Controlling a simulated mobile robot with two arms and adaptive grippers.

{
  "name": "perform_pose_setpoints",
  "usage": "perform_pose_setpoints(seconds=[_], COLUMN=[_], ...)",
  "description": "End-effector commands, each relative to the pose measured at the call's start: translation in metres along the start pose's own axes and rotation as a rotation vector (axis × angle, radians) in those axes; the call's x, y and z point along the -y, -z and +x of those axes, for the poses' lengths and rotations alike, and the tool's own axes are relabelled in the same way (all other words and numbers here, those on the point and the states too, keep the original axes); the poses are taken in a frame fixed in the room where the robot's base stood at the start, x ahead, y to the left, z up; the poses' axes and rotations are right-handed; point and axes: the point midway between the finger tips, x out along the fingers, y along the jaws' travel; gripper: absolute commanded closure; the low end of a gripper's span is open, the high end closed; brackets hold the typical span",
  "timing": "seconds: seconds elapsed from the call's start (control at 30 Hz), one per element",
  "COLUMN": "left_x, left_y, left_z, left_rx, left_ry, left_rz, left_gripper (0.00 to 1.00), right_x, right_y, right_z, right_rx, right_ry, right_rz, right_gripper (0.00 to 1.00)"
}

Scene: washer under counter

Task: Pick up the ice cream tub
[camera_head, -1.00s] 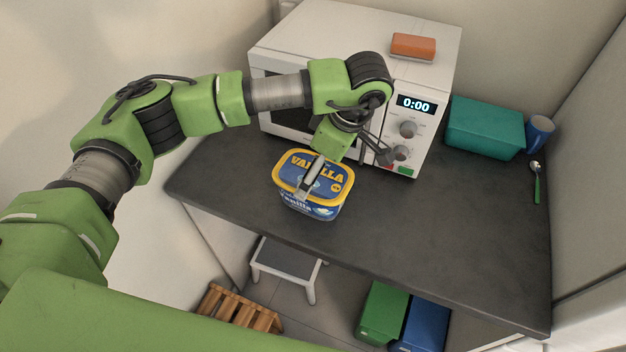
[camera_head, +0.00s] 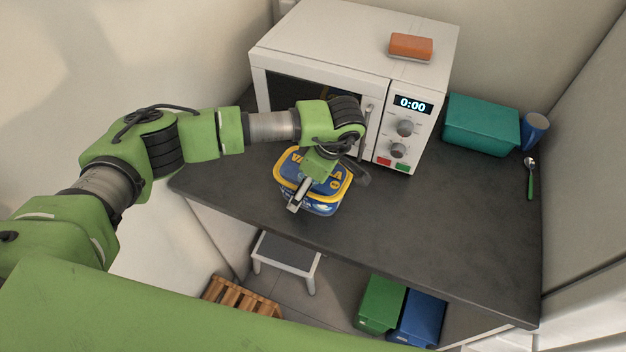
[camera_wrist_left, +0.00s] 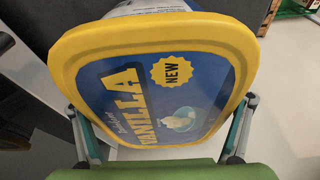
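The ice cream tub (camera_head: 322,207) has a blue body and a blue lid with a yellow rim and "VANILLA" lettering. It stands on the dark counter in front of the microwave. My left gripper (camera_head: 328,192) is right over the tub and hides part of its lid. Its fingers are spread, one at the near left side and one at the far right side. In the left wrist view the tub's lid (camera_wrist_left: 140,75) fills the middle, with a finger beside each edge; I cannot tell whether they touch it. My right gripper is not in view.
A white microwave (camera_head: 425,128) stands close behind the tub, with an orange box-like item (camera_head: 411,46) on top. A teal bin (camera_head: 482,125), a blue cup (camera_head: 536,130) and a green-handled spoon (camera_head: 530,178) are at the right. The counter (camera_head: 440,225) right of the tub is clear.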

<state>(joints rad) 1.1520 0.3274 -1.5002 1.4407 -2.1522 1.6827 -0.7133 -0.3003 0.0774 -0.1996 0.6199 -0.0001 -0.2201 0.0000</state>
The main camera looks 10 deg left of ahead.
Motion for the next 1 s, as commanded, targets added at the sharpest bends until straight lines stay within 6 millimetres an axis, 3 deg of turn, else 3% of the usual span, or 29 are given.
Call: perform_pose_setpoints(seconds=[0.03, 0.13, 0.57, 0.63, 0.7, 0.83, 1.0], left_x=[0.0, 0.0, 0.0, 0.0, -0.001, -0.001, 0.015], left_y=[0.0, 0.0, 0.001, 0.002, 0.004, 0.01, 0.001], left_z=[0.0, 0.0, -0.002, -0.005, -0.011, -0.029, -0.057], left_rx=[0.0, 0.0, -0.001, -0.001, -0.002, -0.002, 0.001], left_ry=[0.0, 0.001, 0.001, 0.0, -0.001, -0.004, -0.007], left_rz=[0.0, 0.0, 0.0, 0.0, 0.0, -0.001, 0.004], left_gripper=[0.27, 0.53, 0.56, 0.62, 0.74, 0.76, 0.76], right_x=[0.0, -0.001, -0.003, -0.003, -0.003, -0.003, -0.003], right_y=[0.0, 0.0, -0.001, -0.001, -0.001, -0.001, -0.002], right_z=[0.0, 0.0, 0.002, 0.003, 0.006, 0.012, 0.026], right_rx=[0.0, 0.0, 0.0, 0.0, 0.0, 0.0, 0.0], right_ry=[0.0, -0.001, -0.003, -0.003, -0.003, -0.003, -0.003], right_rz=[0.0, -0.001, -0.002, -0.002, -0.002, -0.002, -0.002], right_gripper=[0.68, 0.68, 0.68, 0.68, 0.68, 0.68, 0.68])
